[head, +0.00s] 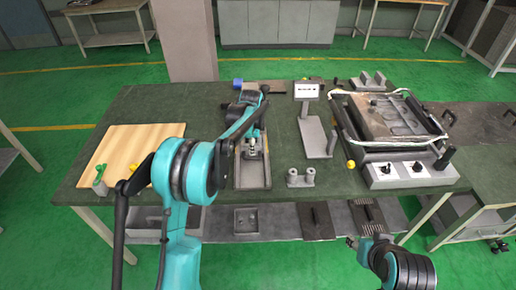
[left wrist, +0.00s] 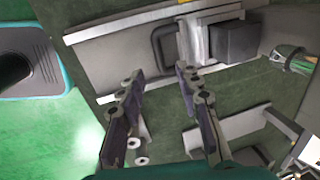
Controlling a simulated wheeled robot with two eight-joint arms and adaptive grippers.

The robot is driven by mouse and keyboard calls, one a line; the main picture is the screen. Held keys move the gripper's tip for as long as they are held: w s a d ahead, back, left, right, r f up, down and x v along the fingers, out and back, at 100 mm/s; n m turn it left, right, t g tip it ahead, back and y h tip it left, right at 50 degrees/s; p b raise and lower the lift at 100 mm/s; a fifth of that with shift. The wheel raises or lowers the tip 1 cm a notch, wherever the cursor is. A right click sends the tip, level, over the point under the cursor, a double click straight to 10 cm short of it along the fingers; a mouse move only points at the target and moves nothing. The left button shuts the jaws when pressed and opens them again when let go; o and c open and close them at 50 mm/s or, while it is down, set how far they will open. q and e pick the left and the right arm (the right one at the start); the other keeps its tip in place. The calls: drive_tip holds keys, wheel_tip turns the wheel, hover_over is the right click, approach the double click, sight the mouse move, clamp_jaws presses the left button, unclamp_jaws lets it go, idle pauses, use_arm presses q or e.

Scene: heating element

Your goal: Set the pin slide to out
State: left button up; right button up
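What looks like the pin slide is a long grey metal fixture (head: 253,178) near the table's middle, partly hidden by my left gripper (head: 252,142). In the left wrist view it shows as a pale rail (left wrist: 110,42) with a black loop handle (left wrist: 164,45) and a dark block (left wrist: 235,41). My left gripper (left wrist: 158,80) is open, its two fingers apart and pointing toward the handle. Nothing shows between the fingers; contact with the handle cannot be told. My right gripper (head: 360,243) is low at the right, away from the table top; its opening is too small to tell.
A wooden board (head: 125,150) lies at the left of the green table. Two grey cylinders (head: 300,177) and a grey stand with a small display (head: 307,90) are right of the fixture. A large heating unit (head: 405,175) with knobs fills the right side.

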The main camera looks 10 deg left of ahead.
sight(252, 158)
use_arm(q)
drive_tip(key=f, duration=0.2)
drive_tip(key=f+b, duration=0.1)
drive_tip(key=f, duration=0.2)
drive_tip(key=w+f+b, duration=0.1)
drive_tip(key=f, duration=0.1)
drive_tip(key=shift+w+a+f, duration=0.1)
drive_tip(key=shift+a+f, duration=0.05)
drive_tip(key=shift+a, duration=0.05)
clamp_jaws()
